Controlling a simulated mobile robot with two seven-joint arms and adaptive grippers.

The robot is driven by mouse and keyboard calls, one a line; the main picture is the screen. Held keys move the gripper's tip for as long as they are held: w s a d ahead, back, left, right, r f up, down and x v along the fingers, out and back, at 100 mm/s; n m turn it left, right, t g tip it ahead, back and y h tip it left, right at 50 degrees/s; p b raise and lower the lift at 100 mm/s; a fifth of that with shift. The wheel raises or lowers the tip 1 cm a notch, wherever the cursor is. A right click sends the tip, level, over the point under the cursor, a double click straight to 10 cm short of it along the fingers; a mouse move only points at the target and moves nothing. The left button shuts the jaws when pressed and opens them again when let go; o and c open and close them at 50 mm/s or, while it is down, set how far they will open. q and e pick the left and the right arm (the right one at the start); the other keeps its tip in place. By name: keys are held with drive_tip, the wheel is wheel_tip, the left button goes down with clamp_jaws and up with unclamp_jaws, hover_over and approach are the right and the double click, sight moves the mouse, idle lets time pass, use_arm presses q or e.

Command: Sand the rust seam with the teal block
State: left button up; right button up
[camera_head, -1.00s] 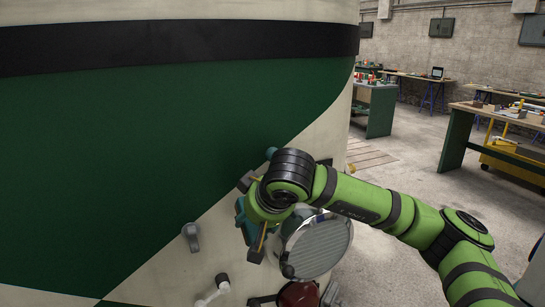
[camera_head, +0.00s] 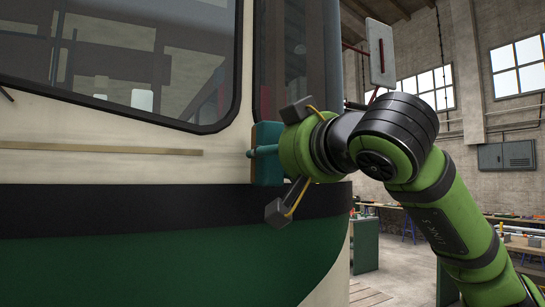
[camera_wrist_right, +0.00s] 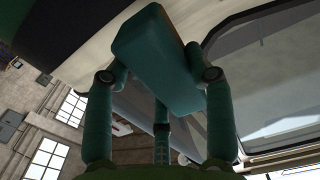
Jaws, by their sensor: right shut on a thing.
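The teal block (camera_head: 267,168) is a box held upright beside the tram's rounded corner, below the window. My right gripper (camera_head: 270,151) comes in from the right and is shut on it. In the right wrist view the block (camera_wrist_right: 150,45) sits between the teal fingers, its far end toward the cream tram body. The rust seam (camera_head: 110,150) is a thin brown horizontal strip on the cream panel, at about the block's height. Its right end is a short way left of the block. I cannot tell whether the block touches the tram. My left gripper is not in view.
A large window (camera_head: 130,60) lies above the seam, and a black band (camera_head: 120,212) runs below it. A mirror (camera_head: 381,52) on a thin arm sticks out near my right arm. Workbenches (camera_head: 364,245) stand at the back right.

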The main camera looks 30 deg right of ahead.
drive_tip(key=shift+w+d+p, duration=0.2)
drive_tip(key=shift+w+p, duration=0.35)
drive_tip(key=shift+w, duration=2.3)
drive_tip(key=shift+w+d+p, duration=0.1)
drive_tip(key=shift+w+p, duration=0.45)
drive_tip(key=shift+w, duration=0.6)
